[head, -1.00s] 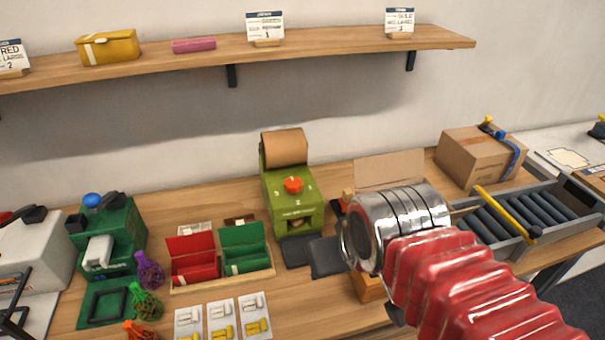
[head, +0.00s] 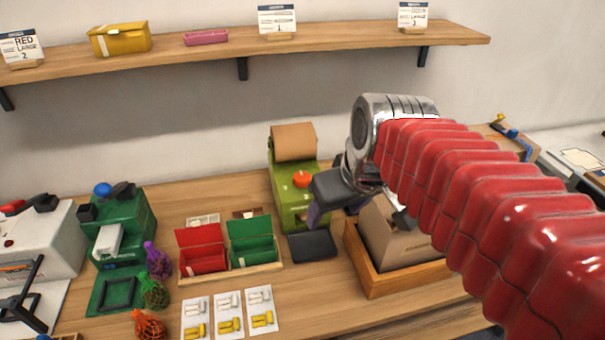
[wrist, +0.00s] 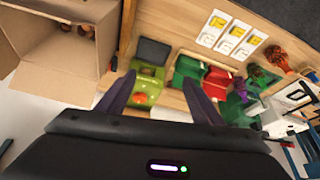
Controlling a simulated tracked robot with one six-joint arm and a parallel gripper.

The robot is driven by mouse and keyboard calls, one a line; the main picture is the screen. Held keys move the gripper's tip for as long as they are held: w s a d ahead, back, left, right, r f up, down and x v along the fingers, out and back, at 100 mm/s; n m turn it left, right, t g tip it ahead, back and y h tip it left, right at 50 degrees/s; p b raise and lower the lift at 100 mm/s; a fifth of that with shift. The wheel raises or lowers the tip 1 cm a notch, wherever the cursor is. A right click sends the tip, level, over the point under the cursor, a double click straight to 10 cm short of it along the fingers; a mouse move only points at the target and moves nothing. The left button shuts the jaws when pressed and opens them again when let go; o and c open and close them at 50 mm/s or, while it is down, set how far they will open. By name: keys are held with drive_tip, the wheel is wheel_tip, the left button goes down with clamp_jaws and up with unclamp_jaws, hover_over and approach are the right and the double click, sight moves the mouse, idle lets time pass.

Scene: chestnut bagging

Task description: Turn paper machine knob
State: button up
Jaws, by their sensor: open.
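The green paper machine (head: 290,208) stands at the back of the table with a brown paper roll (head: 294,142) on top. Its round orange-red knob (head: 302,180) faces up and forward. In the wrist view the machine (wrist: 150,75) lies beyond my fingers, and the knob (wrist: 140,98) shows between them, nearer the left finger. My gripper (head: 316,214) is open and empty, in front of the machine's right side, apart from the knob. It hides part of the machine's right edge in the head view. In the wrist view my gripper (wrist: 160,88) shows two spread dark fingers.
Red (head: 201,246) and green (head: 250,240) boxes stand left of the machine. A dark pad (head: 312,246) lies before it. An open cardboard box (head: 400,235) sits in a wooden tray (head: 372,286) at right. A shelf (head: 200,53) runs above.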

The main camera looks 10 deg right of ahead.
drive_tip(key=w+d+r+n+g+y, duration=0.1)
drive_tip(key=w+n, duration=0.1)
drive_tip(key=w, duration=0.4)
drive_tip(key=w+d+r+n, duration=0.1)
drive_tip(key=w, duration=0.6)
drive_tip(key=n+y, duration=0.2)
drive_tip(key=n, duration=0.2)
hover_over(302, 177)
drive_tip(key=s+d, duration=0.4)
drive_tip(key=f, duration=0.3)
drive_tip(key=shift+d+f+g, duration=0.15)
drive_tip(key=shift+d+g, duration=0.05)
drive_tip(key=shift+g, duration=0.1)
drive_tip(key=x, duration=1.3)
drive_tip(key=shift+w+d+f, duration=0.1)
drive_tip(key=shift+f, duration=0.35)
drive_tip(key=shift+c, duration=0.5)
drive_tip(key=c, duration=0.9)
drive_tip(key=shift+c, duration=0.3)
